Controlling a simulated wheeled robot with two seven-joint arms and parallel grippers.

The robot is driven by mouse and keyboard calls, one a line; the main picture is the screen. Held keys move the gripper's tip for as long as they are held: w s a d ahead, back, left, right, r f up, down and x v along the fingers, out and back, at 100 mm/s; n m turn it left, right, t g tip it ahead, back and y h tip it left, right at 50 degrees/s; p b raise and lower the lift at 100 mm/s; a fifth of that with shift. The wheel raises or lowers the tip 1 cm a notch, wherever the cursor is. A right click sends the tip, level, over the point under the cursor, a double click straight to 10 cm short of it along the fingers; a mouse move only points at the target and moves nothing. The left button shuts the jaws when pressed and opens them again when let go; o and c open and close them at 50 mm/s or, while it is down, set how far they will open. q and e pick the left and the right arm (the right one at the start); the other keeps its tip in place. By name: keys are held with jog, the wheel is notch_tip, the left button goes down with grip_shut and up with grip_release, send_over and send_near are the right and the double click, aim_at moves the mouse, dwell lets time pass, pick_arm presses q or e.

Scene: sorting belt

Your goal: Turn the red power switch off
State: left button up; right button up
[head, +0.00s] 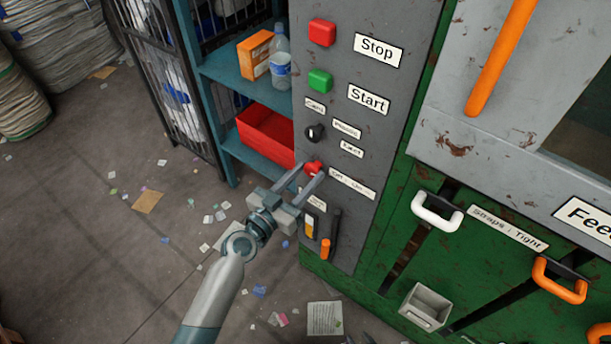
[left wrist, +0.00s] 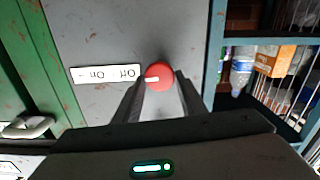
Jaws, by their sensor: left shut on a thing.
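The red power switch (head: 313,168) is a round knob low on the grey control panel (head: 345,185), beside a label reading Off - On. In the left wrist view the red knob (left wrist: 158,76) shows a white mark pointing left, toward the Off - On label (left wrist: 105,74). My left gripper (head: 310,179) reaches up to the panel. Its two fingers are on either side of the knob and shut on it; the fingertips (left wrist: 159,86) also show in the left wrist view. My right gripper is not in view.
Above the switch are a black selector knob (head: 314,133), a green Start button (head: 320,81) and a red Stop button (head: 322,32). An orange-ended lever (head: 326,249) is below. A blue shelf (head: 235,75) stands left, with a red bin (head: 266,135). Litter covers the floor.

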pick_arm(q)
jog(key=n, duration=0.3)
jog(key=shift+a, duration=0.1)
jog(key=n, duration=0.5)
jog(key=shift+w, duration=0.1)
jog(key=n, duration=0.5)
jog(key=shift+a+f+n, duration=0.1)
jog(key=shift+f+n, duration=0.05)
jog(key=shift+n, duration=0.25)
jog(key=n, duration=0.2)
jog(key=shift+n, duration=0.3)
jog(key=shift+n+p, duration=0.3)
pick_arm(e)
jog(key=shift+s+d+f+g, duration=0.15)
jog(key=shift+s+d+f, duration=0.05)
jog(key=shift+s, duration=0.2)
jog(key=shift+s+d+f+g, duration=0.15)
jog(key=shift+s+d+f, duration=0.05)
jog(key=shift+s, duration=0.2)
jog(key=shift+s+f, duration=0.1)
jog(key=shift+s, duration=0.05)
pick_arm(q)
jog(key=o, duration=1)
pick_arm(e)
jog(key=shift+a, duration=0.15)
